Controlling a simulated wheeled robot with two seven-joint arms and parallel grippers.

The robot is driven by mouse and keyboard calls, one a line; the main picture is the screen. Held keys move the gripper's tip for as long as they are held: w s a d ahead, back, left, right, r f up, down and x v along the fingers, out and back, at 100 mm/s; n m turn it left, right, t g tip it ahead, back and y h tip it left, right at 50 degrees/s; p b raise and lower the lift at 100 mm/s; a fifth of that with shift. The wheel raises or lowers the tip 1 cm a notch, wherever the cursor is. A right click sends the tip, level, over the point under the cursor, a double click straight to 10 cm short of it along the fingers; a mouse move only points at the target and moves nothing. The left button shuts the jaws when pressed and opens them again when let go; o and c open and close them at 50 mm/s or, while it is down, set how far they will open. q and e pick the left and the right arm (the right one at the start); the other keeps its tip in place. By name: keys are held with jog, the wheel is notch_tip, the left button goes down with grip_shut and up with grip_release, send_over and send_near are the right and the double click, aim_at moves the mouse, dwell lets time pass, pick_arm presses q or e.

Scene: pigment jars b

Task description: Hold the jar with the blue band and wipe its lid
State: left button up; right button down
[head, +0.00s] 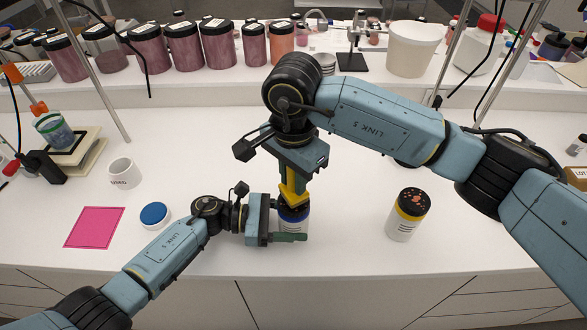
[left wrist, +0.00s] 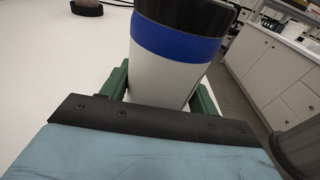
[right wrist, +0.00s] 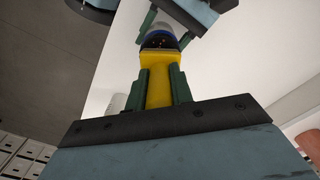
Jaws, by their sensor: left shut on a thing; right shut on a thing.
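The jar with the blue band (head: 294,219) is white with a dark lid and stands upright near the table's front edge. In the left wrist view its blue band (left wrist: 175,42) shows above my green fingers. My left gripper (head: 288,231) is shut around its lower body from the left. My right gripper (head: 291,178) is above the jar, shut on a yellow wiping tool (head: 293,194). The tool's lower end is at the lid and hides much of it in the head view. In the right wrist view the tool (right wrist: 158,88) points at the dark lid (right wrist: 160,43), which shows some orange specks.
A jar with a yellow band (head: 404,222) and orange specks on its black lid stands to the right. A round blue-topped dish (head: 154,214), a pink sheet (head: 95,227) and a white mug (head: 125,173) lie left. Several pigment jars (head: 183,48) line the back shelf.

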pick_arm(q)
jog(key=shift+s+a+f, duration=0.1)
jog(key=shift+s+f, duration=0.05)
jog(key=shift+f, duration=0.2)
pick_arm(e)
jog(key=shift+f, duration=0.6)
dwell(0.4)
